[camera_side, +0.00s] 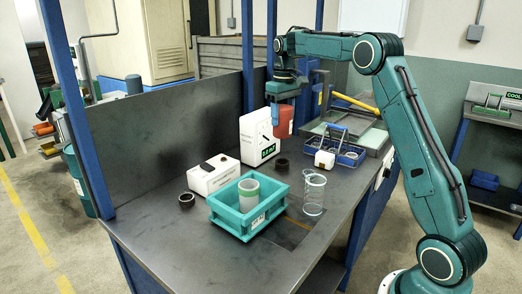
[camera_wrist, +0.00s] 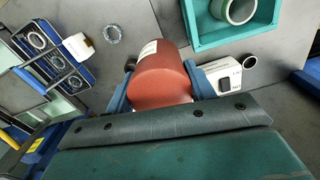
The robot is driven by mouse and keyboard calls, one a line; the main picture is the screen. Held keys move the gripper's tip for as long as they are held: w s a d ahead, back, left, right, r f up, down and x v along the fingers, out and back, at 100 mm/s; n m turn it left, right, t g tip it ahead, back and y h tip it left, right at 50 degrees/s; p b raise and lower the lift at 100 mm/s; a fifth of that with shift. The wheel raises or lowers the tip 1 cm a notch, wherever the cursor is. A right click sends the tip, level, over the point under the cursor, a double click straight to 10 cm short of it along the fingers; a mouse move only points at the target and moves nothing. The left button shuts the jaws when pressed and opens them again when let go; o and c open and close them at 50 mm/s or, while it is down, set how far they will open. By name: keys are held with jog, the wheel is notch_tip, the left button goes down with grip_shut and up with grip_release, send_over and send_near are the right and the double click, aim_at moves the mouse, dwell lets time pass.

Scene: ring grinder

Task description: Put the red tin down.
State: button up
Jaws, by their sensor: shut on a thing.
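The red tin (camera_side: 285,122) is held up in the air above the bench in the side view, just right of the white gauge box (camera_side: 258,138). My gripper (camera_side: 280,112) points down and is shut on it. In the wrist view the tin (camera_wrist: 160,78) sits between the two blue fingers of my gripper (camera_wrist: 160,92), with a pale label on its upper left side. The tin's far end and the bench straight under it are hidden in the wrist view.
Bare bench (camera_side: 160,245) shows front left.

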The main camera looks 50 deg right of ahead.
jog(key=w+a+n, duration=0.2)
jog(key=w+a, duration=0.1)
jog(key=a, duration=0.7)
jog(key=w+a+n, duration=0.2)
jog(key=w+a, duration=0.1)
jog(key=a, duration=0.7)
jog(key=w+a+n, duration=0.2)
jog(key=w+a, duration=0.1)
jog(key=a, duration=0.8)
jog(key=shift+w, duration=0.35)
jog(key=shift+f, duration=0.15)
notch_tip(320, 180, down, 14)
jog(key=shift+f, duration=0.2)
jog(key=shift+f, duration=2.7)
jog(key=shift+f, duration=0.2)
